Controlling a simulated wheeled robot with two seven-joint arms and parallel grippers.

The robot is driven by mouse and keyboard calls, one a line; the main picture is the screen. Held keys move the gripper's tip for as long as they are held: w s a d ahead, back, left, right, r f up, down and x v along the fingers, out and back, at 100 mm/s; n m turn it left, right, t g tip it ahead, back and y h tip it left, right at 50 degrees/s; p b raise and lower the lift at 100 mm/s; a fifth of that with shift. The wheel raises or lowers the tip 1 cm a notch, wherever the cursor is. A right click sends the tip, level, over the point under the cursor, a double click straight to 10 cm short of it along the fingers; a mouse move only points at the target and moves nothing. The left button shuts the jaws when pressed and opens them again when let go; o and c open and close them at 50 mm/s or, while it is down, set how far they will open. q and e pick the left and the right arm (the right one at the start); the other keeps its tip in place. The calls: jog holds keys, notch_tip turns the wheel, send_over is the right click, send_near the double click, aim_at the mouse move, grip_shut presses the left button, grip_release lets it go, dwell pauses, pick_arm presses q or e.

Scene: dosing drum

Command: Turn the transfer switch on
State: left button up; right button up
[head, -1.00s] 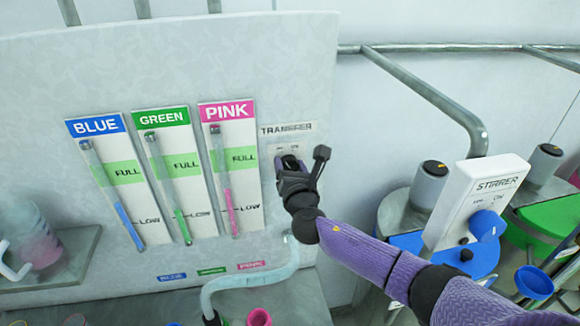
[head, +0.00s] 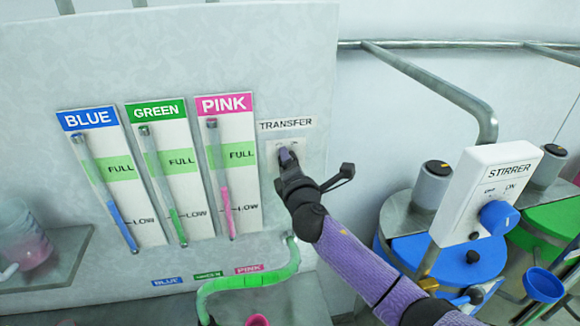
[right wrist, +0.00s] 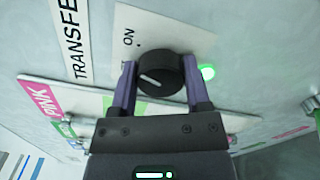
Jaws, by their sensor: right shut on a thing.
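The transfer switch is a round black knob (right wrist: 160,76) on a pale plate (right wrist: 160,35), below the TRANSFER label (head: 285,124) on the wall panel. My right gripper (head: 287,155) is shut on the knob, with one purple finger on each side of it in the right wrist view. The knob's white mark slants toward the left and slightly up in that view, near the ON mark (right wrist: 128,39). A green light (right wrist: 208,72) glows beside the knob. In the head view my gripper hides most of the knob. My left gripper is out of view.
Blue (head: 110,180), green (head: 166,175) and pink (head: 228,170) level gauges stand left of the switch. A hose (head: 250,281) filled with green runs below. The white STIRRER box (head: 487,195) and a blue-lidded drum (head: 425,250) are at right.

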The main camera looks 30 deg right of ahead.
jog(key=shift+m, duration=1.2)
jog(key=o, duration=1.3)
jog(key=v, duration=1)
jog(key=shift+d+b, duration=0.1)
jog(key=shift+b, duration=0.3)
jog(key=shift+f, duration=0.1)
